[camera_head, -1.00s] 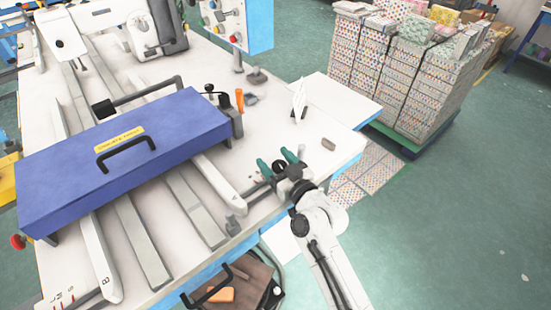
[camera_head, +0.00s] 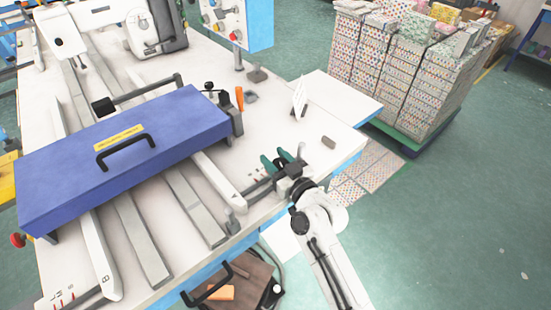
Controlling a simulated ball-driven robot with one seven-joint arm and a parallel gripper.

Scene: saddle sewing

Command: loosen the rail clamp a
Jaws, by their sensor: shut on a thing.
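My gripper (camera_head: 277,159) has teal fingertips and is at the right front part of the white machine table, beside the end of a white rail (camera_head: 220,180). Its fingers are close together, shut on a small dark part that I take to be rail clamp a. My fingers and wrist mostly hide that part, so its lever position cannot be told. A dark grey bar (camera_head: 260,188) runs from beside my gripper toward the rail's end. A small grey block (camera_head: 236,224) stands at the table's front edge.
A long blue cover (camera_head: 70,185) with a black handle lies across the rails to the left. An orange-handled lever (camera_head: 239,98) stands at its right end. A white upright piece (camera_head: 299,100) and a small grey block (camera_head: 328,142) are on the table. Stacked bundles (camera_head: 395,75) stand behind.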

